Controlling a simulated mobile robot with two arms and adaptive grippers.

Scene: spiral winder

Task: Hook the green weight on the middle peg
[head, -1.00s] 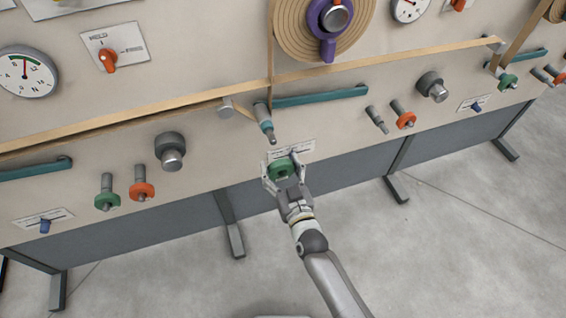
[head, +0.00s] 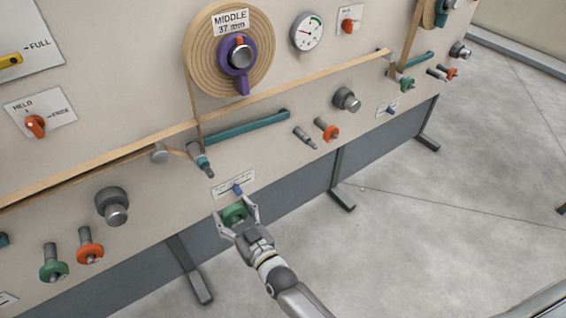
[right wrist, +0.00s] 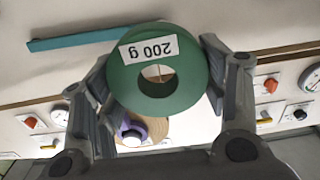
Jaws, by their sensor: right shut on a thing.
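My right gripper (head: 238,218) is shut on a green ring-shaped weight (head: 231,212), one finger on each side of its rim. In the right wrist view the weight (right wrist: 125,88) shows its open hole and an upside-down "200 g" label. The middle peg (head: 203,163) sticks out at the lower left end of the teal arm (head: 250,127), under the reel marked MIDDLE. No weight ring shows on it. The held weight is below and right of this peg, apart from it, and just below a small blue knob (head: 237,189). My left gripper is not in view.
A bare storage peg (head: 304,138) and one with an orange weight (head: 328,132) are right of the middle peg. Another green weight (head: 53,271) and orange weight (head: 90,253) hang at lower left. A tan band (head: 290,95) crosses the panel. Grey stand legs (head: 190,270) reach the floor.

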